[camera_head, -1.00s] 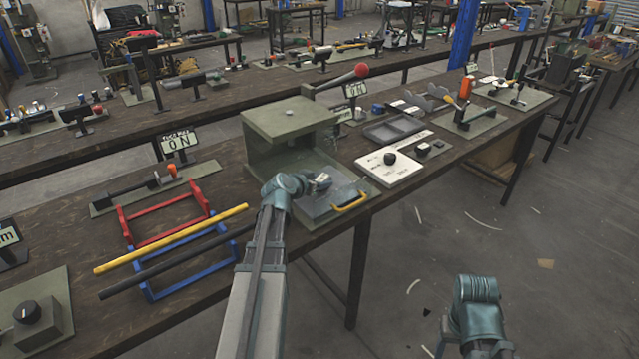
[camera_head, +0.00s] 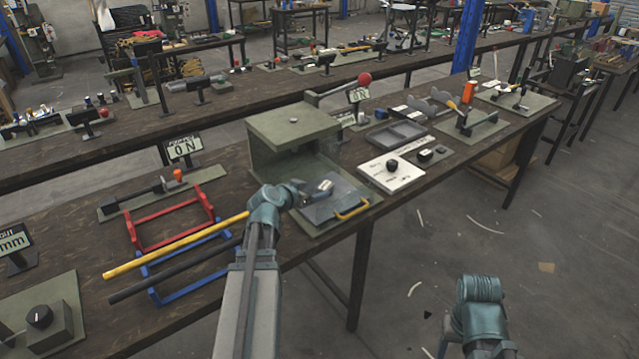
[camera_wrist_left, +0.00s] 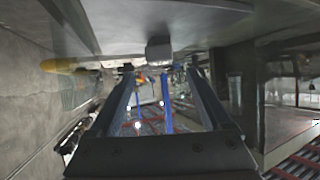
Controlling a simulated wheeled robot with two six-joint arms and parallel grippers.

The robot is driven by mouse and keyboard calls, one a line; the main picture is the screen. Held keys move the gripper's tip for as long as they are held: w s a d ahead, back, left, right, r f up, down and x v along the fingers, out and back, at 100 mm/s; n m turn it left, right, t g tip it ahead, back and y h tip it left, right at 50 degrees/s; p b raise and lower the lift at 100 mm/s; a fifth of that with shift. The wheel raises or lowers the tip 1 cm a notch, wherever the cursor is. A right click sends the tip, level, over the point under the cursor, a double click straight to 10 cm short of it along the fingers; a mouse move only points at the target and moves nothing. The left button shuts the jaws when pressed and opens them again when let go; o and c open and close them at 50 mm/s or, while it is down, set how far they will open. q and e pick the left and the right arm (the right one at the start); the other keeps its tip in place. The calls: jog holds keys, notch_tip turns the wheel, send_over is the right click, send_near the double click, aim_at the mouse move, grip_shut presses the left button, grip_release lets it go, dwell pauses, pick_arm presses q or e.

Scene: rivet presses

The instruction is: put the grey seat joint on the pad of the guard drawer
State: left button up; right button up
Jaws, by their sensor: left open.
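The guard drawer (camera_head: 349,190) is pulled out of the green press and has a yellow handle at its front. A small light grey block, which looks like the grey seat joint (camera_head: 326,186), stands on the drawer's plate. It also shows in the left wrist view (camera_wrist_left: 159,51), where the picture is upside down and the plate is at the top. My left gripper (camera_head: 311,191) is open just left of the block. Its two fingers reach forward in the wrist view (camera_wrist_left: 160,72), and the block shows beyond them, between their tips. The pad's outline cannot be made out. My right gripper is out of view.
The green press housing (camera_head: 292,125) rises behind the drawer. A white control panel (camera_head: 391,174) is to the right. A red rack (camera_head: 168,212) and a blue rack with yellow and black bars lie to the left. Open floor lies right of the table.

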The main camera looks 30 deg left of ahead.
pick_arm(q)
jog(key=p+v, duration=0.1)
jog(key=v, duration=0.4)
jog(key=shift+p, duration=0.3)
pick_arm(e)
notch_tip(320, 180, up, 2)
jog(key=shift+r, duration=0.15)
